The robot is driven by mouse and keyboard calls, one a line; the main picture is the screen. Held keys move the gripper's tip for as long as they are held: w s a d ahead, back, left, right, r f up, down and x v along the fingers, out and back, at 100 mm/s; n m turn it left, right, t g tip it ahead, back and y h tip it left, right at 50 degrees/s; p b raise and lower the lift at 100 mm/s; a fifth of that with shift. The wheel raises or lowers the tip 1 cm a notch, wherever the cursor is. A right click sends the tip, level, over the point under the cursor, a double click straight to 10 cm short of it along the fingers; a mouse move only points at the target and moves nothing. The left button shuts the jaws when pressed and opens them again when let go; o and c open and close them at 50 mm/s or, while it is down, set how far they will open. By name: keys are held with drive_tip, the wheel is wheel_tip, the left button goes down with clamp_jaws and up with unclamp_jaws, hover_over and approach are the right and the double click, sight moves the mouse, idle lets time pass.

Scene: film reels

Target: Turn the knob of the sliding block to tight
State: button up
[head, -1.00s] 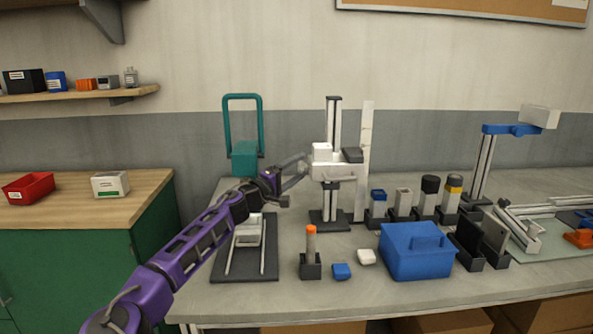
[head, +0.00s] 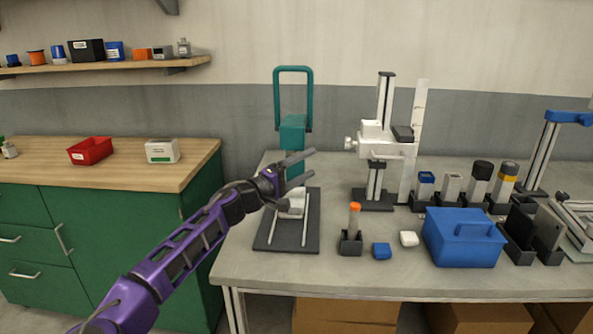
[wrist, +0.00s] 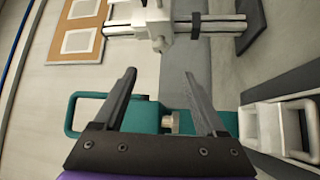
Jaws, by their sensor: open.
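The sliding block (head: 388,148) is white and sits on an upright post stand (head: 386,100). Its pale knob (head: 349,144) sticks out on the left side. In the wrist view the block (wrist: 152,20) shows at the top, with the knob (wrist: 160,45) facing me. My gripper (head: 308,165) is open and empty, left of the knob and clear of it. In the wrist view the knob lies beyond the gap between my fingertips (wrist: 160,75). The knob's tight or loose marking cannot be read.
A teal handled frame (head: 293,128) stands behind my gripper. A dark plate with rails (head: 270,232) lies below it. An orange-topped tube (head: 354,222), a blue box (head: 463,238) and several small holders stand at the front right. A white upright strip (head: 417,130) stands right of the block.

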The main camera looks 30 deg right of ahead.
drive_tip(key=shift+v, duration=1.6)
